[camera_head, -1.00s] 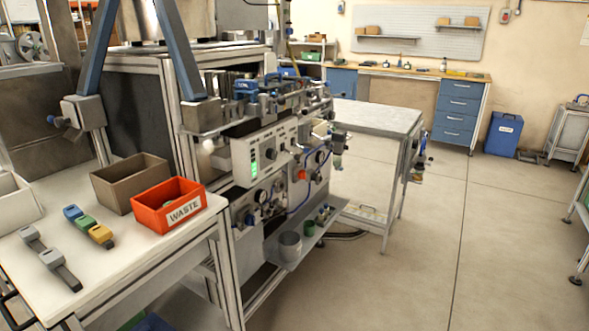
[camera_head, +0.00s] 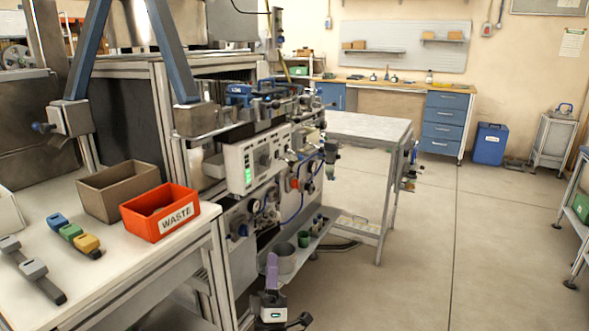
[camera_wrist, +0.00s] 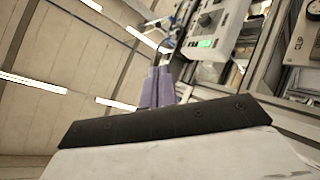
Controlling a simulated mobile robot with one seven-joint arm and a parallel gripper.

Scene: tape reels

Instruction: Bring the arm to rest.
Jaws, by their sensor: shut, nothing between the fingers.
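My gripper (camera_head: 272,256) shows at the bottom middle of the head view, with its purple fingers pointing up. It is shut and empty. It stands in front of the machine's lower shelf, apart from the white table. In the wrist view the closed purple fingers (camera_wrist: 157,72) stand up behind a dark bar, with ceiling lights at left and the machine's panel at upper right. Most of my arm is outside the head view.
The machine (camera_head: 245,160) with gauges and a lit green display stands close behind my gripper. At left a white table holds an orange WASTE bin (camera_head: 160,212), a brown bin (camera_head: 118,190) and coloured clips (camera_head: 75,235). The floor (camera_head: 430,270) at right is clear.

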